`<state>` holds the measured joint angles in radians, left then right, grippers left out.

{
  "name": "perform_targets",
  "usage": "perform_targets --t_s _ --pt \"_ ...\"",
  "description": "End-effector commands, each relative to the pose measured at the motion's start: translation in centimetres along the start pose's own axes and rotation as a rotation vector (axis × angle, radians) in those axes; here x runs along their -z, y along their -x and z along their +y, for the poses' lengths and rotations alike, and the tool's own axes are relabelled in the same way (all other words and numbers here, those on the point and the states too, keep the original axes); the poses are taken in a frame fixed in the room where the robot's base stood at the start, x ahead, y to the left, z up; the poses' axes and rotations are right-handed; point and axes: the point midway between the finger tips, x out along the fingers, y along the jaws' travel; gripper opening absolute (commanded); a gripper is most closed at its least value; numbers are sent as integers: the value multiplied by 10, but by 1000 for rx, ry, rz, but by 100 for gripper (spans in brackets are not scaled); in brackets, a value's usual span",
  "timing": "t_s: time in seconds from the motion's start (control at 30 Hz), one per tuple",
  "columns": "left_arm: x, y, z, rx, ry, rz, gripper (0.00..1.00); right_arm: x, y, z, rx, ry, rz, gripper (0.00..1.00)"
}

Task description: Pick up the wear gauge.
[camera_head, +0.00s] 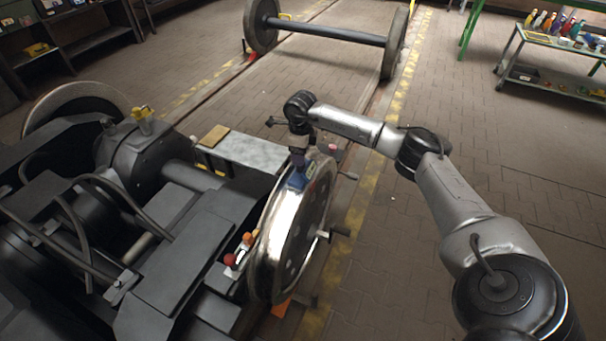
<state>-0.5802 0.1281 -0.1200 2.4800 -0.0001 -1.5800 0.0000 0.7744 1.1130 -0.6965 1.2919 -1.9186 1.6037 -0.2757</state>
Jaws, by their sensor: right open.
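A small blue piece (299,178), which looks like the wear gauge, is at the top of the shiny steel wheel (275,225) of the near bogie. My right arm comes in from the right. Its gripper (298,160) points down directly over the blue piece. The gripper is open; its fingers are small and dark here, and I cannot tell whether they touch the piece or are around it. The gripper partly hides the piece's upper end. My left gripper is not in view.
The dark bogie frame (185,265) with hoses fills the lower left. A grey plate (250,152) lies behind the wheel. Small red and orange knobs (230,260) sit beside it. A loose wheelset (325,32) stands at the back. The paved floor at right is clear up to a green trolley (550,85).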

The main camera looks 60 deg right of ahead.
Motion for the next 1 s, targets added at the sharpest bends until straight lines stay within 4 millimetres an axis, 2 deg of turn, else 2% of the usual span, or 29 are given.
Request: perform_targets --t_s 0.03,0.1,0.33,0.9,1.0 --pt "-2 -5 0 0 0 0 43 0 -9 0 -1 0 0 61" --pt "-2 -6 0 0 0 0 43 0 -13 0 0 0 -1 61" --pt "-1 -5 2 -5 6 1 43 0 -13 0 0 0 -1 61" --pt "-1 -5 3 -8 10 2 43 0 -13 0 0 0 -1 7" --pt "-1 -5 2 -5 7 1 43 0 -13 0 0 0 -1 0"
